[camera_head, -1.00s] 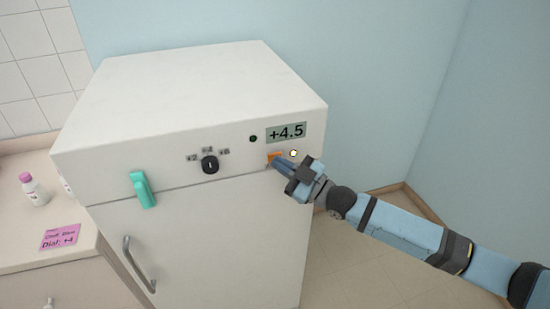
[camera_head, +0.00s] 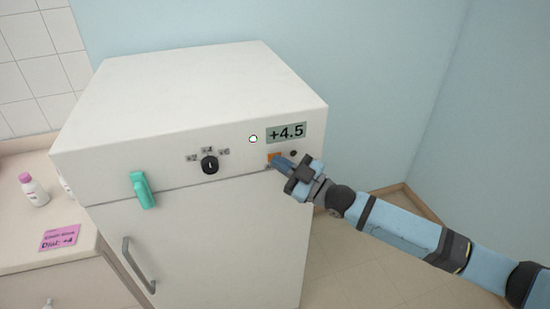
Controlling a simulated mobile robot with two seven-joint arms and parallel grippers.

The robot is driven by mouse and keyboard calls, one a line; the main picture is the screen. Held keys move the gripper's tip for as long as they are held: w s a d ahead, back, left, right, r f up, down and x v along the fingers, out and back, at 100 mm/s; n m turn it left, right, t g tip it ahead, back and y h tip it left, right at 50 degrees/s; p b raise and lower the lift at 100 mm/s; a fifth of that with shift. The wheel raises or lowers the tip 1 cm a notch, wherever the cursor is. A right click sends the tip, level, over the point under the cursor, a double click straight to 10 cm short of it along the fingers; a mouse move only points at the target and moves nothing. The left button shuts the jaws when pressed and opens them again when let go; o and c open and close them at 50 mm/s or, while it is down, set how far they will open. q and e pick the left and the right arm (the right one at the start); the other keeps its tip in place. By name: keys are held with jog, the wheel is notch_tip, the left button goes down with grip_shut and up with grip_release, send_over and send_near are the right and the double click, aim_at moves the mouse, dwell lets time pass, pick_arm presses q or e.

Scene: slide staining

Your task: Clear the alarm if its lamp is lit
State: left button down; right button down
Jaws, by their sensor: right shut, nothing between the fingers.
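The white fridge (camera_head: 200,240) has a control panel along its upper front. A small round lamp (camera_head: 293,153) by the orange button is dark. Another small round lamp (camera_head: 253,139), left of the display, is lit whitish with a green tint. The display (camera_head: 286,132) reads +4.5. The orange button (camera_head: 273,157) is partly hidden by my right gripper (camera_head: 280,163). That gripper is shut and empty, with its tips at the button; I cannot tell whether they press it. My left gripper is not in view.
A black dial (camera_head: 210,165) sits among the marks +2, +4 and +6. A teal handle (camera_head: 143,190) and a grey door handle (camera_head: 138,265) are on the fridge front. A counter at the left holds a pink-capped bottle (camera_head: 35,190) and a pink note (camera_head: 60,238).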

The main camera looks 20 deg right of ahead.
jog(key=shift+s+p, duration=0.35)
jog(key=shift+s, duration=0.4)
jog(key=s+p, duration=0.2)
jog(key=s, duration=0.3)
jog(key=shift+d+p, duration=0.15)
jog(key=shift+p, duration=0.15)
dwell(0.4)
jog(key=s+d+f+m+g+h+p, duration=0.2)
jog(key=s+f+m+h, duration=0.9)
jog(key=s+f, duration=1.1)
notch_tip(320, 180, down, 2)
jog(key=shift+s+d+m+g+h, duration=0.3)
jog(key=shift+g+h, duration=0.2)
jog(key=shift+g, duration=0.6)
